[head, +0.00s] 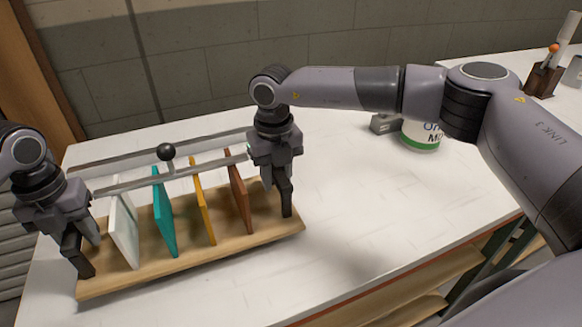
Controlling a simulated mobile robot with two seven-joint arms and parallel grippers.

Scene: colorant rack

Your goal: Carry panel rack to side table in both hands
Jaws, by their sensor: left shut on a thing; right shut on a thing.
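The panel rack has a wooden base (183,261) and pale grey rails along its top, with a black ball knob (166,152) on a short stem. It holds a white panel (124,232), a teal panel (163,215), a yellow panel (202,205) and a brown panel (239,197), all standing upright in a row. My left gripper (88,262) is shut on the rack at its left end. My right gripper (279,200) is shut on the rack at its right end. The fingers partly hide the gripped parts. I cannot tell whether the base touches the table.
The rack is over a white tabletop (370,215), clear in the middle and front right. A white and green can (421,136) and a grey object (384,123) stand behind my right arm. A brown holder (543,78) is at the far right. A grey wall is behind.

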